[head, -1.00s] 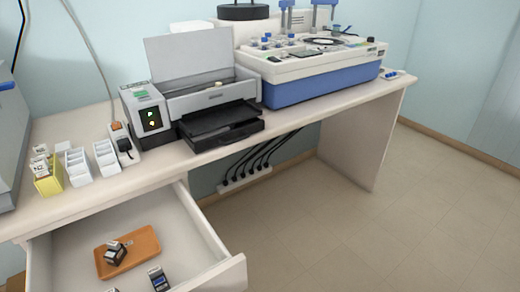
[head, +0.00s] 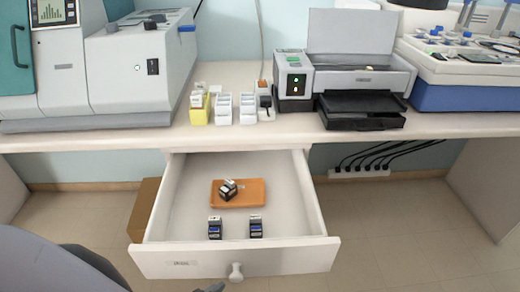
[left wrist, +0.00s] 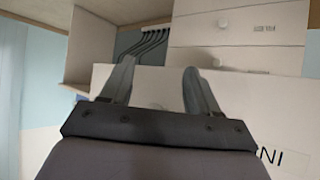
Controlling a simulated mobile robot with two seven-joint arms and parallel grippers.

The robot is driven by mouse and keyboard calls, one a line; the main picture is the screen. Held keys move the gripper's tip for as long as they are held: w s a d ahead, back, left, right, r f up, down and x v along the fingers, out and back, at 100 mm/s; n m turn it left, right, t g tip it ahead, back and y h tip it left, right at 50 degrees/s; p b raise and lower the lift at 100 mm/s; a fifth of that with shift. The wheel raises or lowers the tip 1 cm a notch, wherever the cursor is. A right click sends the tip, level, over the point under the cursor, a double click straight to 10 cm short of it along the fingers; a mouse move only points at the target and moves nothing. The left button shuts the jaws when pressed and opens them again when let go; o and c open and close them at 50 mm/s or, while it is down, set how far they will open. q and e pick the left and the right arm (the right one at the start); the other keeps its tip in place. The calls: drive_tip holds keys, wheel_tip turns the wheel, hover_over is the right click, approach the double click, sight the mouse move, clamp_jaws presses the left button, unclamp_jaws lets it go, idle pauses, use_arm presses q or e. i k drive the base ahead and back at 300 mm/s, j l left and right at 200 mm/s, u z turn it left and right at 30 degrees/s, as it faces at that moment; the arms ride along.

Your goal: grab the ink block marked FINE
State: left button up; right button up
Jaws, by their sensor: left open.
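In the head view the open drawer (head: 285,213) holds an orange tray (head: 252,197) with a dark-and-white ink block or small cluster (head: 228,189) tilted on it. Two upright dark ink blocks with blue patches stand side by side nearer the drawer front, one left (head: 215,228) and one right (head: 256,227). No marking is legible, so I cannot tell which is FINE. My left gripper (left wrist: 157,78) is open with nothing between its fingers in the left wrist view, facing pale drawer fronts. My right gripper is in neither view.
The drawer's front panel (head: 200,262) and knob (head: 236,271) stick out below the desk (head: 280,130). On the desk are a yellow holder (head: 198,115), white racks (head: 223,109), a printer (head: 360,85) and a large grey machine (head: 135,75). Brown box (head: 146,205) beside the drawer.

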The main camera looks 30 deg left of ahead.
sight(256, 225)
drive_tip(key=u, duration=1)
